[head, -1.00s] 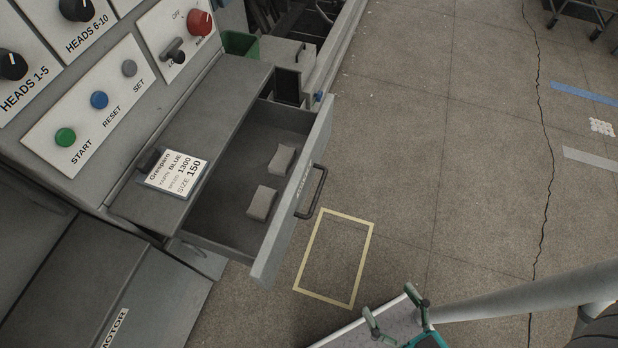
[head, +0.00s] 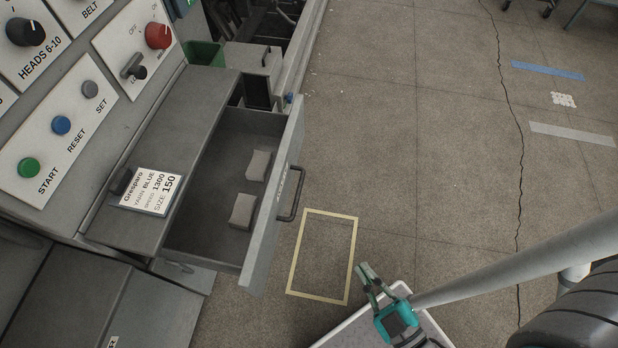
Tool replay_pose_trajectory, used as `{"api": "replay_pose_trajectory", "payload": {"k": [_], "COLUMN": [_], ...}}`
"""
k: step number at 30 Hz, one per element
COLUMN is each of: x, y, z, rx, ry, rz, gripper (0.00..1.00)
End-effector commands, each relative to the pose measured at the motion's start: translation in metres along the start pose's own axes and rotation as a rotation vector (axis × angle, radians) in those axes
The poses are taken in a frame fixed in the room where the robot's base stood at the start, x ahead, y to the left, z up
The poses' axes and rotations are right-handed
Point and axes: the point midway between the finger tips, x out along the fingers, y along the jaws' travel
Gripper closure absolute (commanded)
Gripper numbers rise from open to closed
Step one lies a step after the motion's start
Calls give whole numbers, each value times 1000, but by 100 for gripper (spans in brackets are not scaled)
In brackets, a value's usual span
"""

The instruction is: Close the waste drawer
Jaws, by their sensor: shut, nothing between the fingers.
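The waste drawer (head: 262,215) is pulled out of the grey machine cabinet, in the middle left of the head view. Its front panel carries a dark bar handle (head: 291,194) and faces right. Two small pale blocks (head: 258,165) lie inside on the drawer floor, one nearer than the other. My gripper (head: 366,277) is low in the middle of the view, to the right of and below the handle. It is shut and empty, and apart from the drawer.
A control panel (head: 66,128) with buttons and knobs is at upper left. A green bin (head: 205,54) stands beyond the drawer. A yellow taped rectangle (head: 351,250) marks the floor right of the drawer. The floor farther right is open, with a long crack.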

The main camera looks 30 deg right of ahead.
Motion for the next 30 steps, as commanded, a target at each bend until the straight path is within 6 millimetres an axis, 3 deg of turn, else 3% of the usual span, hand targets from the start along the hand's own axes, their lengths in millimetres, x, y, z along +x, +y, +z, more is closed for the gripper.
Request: {"api": "replay_pose_trajectory", "payload": {"k": [11, 18, 24, 30], "x": [87, 141, 181, 209], "y": [-15, -18, -8, 18], "z": [33, 65, 102, 147], "rx": [-801, -1296, -1681, -2023], "ry": [303, 463, 603, 762], "rz": [214, 319, 388, 441], "gripper": [100, 100, 100, 100]}}
